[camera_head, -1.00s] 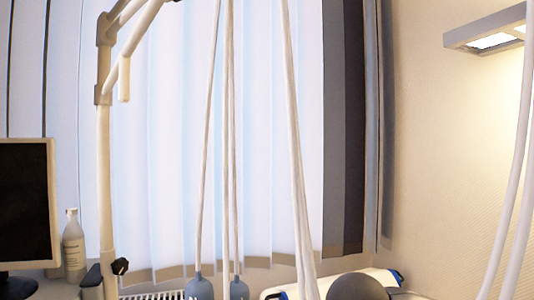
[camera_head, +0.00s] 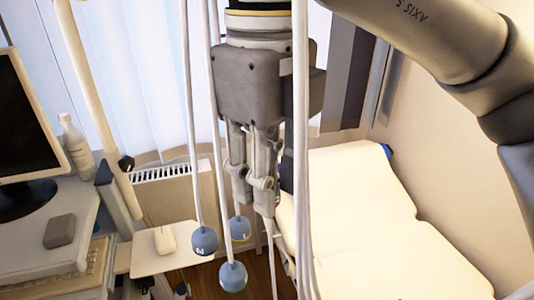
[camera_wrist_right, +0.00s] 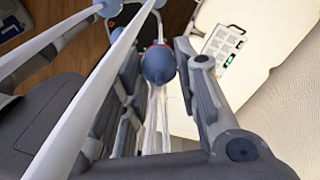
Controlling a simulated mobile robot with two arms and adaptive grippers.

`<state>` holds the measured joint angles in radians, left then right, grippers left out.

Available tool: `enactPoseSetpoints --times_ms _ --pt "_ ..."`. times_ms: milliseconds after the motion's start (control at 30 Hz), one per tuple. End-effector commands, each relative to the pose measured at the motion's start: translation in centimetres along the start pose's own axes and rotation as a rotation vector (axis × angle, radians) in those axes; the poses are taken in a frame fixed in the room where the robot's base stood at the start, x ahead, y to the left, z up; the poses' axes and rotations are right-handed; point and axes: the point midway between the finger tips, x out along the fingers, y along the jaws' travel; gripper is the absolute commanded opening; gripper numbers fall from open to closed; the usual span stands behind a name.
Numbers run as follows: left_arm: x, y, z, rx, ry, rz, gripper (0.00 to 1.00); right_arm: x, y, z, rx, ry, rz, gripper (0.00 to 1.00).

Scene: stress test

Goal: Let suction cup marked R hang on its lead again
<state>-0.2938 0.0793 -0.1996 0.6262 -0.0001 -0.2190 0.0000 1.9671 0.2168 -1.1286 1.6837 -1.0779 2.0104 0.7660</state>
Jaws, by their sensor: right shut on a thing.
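My right gripper (camera_head: 255,203) points down among the hanging white leads. In the right wrist view its fingers (camera_wrist_right: 158,75) are closed around a blue round suction cup (camera_wrist_right: 158,63), with pale leads running near it. I cannot read a letter on this cup, and the fingers hide it in the head view. A suction cup marked N (camera_head: 204,240), one with a mark like L (camera_head: 240,229) and a third with no readable mark (camera_head: 233,277) hang on leads to the left of and below the gripper. My left gripper is not in view.
A pale couch (camera_head: 350,215) lies to the right and behind. A desk with a monitor (camera_head: 25,125) and bottle (camera_head: 74,140) stands left. White leads (camera_head: 302,150) hang close beside the gripper.

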Motion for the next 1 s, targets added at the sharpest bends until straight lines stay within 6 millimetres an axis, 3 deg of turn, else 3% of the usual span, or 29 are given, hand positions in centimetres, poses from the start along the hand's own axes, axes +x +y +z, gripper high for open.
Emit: enactPoseSetpoints --times_ms 633,1000 --pt "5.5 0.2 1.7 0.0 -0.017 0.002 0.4 6.8 0.0 0.0 -0.002 -0.001 0.0 0.13" --pt "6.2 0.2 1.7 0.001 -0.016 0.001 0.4 7.7 0.0 0.0 -0.002 -0.002 0.0 0.13"
